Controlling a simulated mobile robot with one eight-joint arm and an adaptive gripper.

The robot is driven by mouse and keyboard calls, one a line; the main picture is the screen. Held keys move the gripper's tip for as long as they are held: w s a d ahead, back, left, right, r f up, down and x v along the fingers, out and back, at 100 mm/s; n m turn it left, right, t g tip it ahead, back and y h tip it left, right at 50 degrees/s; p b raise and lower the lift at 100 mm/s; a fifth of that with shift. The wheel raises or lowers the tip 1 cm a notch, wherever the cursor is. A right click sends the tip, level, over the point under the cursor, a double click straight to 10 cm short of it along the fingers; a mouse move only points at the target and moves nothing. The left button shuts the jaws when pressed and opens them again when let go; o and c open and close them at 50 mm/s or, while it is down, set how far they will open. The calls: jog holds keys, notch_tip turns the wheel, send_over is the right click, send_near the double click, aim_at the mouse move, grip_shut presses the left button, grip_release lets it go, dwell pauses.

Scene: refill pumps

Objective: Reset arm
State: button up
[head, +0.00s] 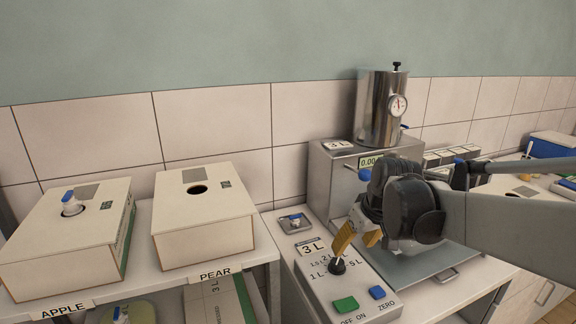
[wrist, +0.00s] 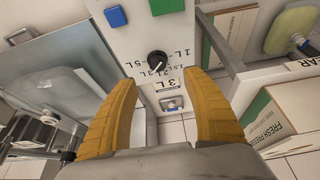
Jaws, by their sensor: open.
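My gripper (head: 358,238) has yellow fingers. In the wrist view its fingers (wrist: 163,98) are spread apart with nothing between them. It hangs above the control panel (head: 315,285). The panel carries a black knob (head: 337,266), a green button (head: 345,305) and a blue button (head: 377,292). In the wrist view the knob (wrist: 158,62) shows beyond the fingertips, and I see no contact. My arm (head: 500,215) reaches in from the right and hides part of the machine behind it.
A steel tank with a gauge (head: 382,110) stands on a grey machine (head: 330,180). At left are a box labelled APPLE (head: 55,245) with a blue-capped fitting and a box labelled PEAR (head: 205,225) with an open hole. A metal plate (head: 425,268) lies right of the panel.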

jog(key=s+a+m+t+h, duration=0.1)
jog(key=s+m+t, duration=0.1)
jog(key=s, duration=2)
jog(key=shift+s+f+m+t, duration=0.15)
jog(key=shift+f+m+t, duration=0.15)
jog(key=shift+m, duration=0.3)
